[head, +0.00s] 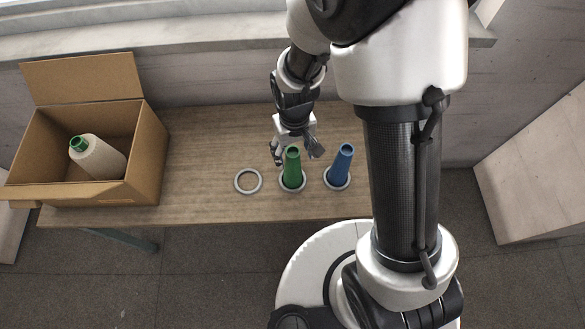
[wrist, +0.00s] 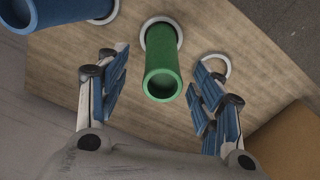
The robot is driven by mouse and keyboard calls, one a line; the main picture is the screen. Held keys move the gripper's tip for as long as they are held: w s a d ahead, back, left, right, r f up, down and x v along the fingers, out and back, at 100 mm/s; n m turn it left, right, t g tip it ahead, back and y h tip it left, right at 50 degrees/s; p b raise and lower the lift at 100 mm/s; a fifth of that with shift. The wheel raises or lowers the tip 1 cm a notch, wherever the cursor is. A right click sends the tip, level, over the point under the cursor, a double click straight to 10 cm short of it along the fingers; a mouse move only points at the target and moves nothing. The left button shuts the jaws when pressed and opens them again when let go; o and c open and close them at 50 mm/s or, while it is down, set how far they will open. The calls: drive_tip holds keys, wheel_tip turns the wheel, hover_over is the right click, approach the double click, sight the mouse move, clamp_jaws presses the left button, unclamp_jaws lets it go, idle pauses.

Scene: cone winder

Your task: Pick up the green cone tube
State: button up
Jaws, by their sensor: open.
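The green cone tube (head: 293,167) stands upright in a pale ring (head: 291,187) on the wooden table. In the wrist view the green cone tube (wrist: 162,72) shows its open end towards the camera, between my two fingers. My gripper (head: 296,150) is open and empty, just behind the tube in the head view. In the wrist view my gripper (wrist: 160,90) has a finger apart on each side of the tube, with visible gaps.
A blue cone tube (head: 341,163) stands in a ring to the right of the green one. An empty ring (head: 248,181) lies to the left. A cardboard box (head: 150,150) holding a cream cone with a green tip (head: 98,154) stands at the table's left end.

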sight(293, 167)
wheel_tip(293, 167, down, 6)
drive_tip(key=shift+a+r+b, duration=0.1)
drive_tip(key=shift+a+b, duration=0.05)
drive_tip(key=shift+b, duration=0.95)
drive_tip(key=shift+c, duration=0.5)
drive_tip(key=c, duration=1)
drive_tip(key=shift+o, duration=0.2)
drive_tip(key=shift+r, duration=0.15)
